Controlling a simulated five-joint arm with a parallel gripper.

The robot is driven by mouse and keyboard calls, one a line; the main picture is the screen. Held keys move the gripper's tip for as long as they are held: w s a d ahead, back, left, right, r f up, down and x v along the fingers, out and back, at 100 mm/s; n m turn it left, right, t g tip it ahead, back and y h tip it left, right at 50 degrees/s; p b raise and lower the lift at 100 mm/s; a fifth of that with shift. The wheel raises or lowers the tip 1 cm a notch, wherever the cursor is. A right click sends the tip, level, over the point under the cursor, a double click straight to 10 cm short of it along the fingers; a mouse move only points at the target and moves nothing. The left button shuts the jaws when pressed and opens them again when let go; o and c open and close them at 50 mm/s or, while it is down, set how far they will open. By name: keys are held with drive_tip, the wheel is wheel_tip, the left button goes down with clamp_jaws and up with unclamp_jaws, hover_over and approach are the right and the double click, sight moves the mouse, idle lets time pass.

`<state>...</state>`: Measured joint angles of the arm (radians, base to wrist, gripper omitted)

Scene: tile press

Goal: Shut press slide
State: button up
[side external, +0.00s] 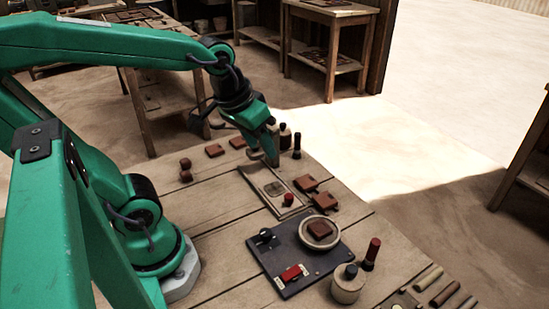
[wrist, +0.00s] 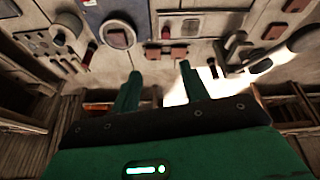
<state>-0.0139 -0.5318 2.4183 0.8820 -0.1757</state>
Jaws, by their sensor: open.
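The press slide looks to be the pale narrow rectangular frame (side external: 257,177) lying on the bench, with a red knob (side external: 288,199) at its near end. I cannot tell how far it stands open. It also shows in the wrist view near the top (wrist: 202,16), with its red knob (wrist: 166,33). My gripper (side external: 271,158) points down at the far end of the frame; in the side view I cannot tell whether it touches. In the wrist view the two green fingers of my gripper (wrist: 157,72) are spread apart with nothing between them.
A dark blue panel (side external: 278,258) holds a black knob (side external: 266,234), a red switch (side external: 291,272) and a round dish (side external: 305,239) with a brown tile. Loose brown tiles (side external: 325,201) lie right of the frame. Dark-capped bottles (side external: 297,150) and a jar (side external: 347,288) stand nearby.

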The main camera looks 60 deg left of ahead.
drive_tip(key=w+f+n+g, duration=0.2)
drive_tip(key=w+f+n, duration=0.1)
drive_tip(key=w+f, duration=0.2)
drive_tip(key=n+g, duration=0.2)
drive_tip(key=n, duration=0.2)
hover_over(289, 195)
drive_tip(key=shift+f, duration=3.6)
drive_tip(key=shift+f, duration=0.1)
drive_tip(key=shift+f, duration=3.8)
clamp_jaws()
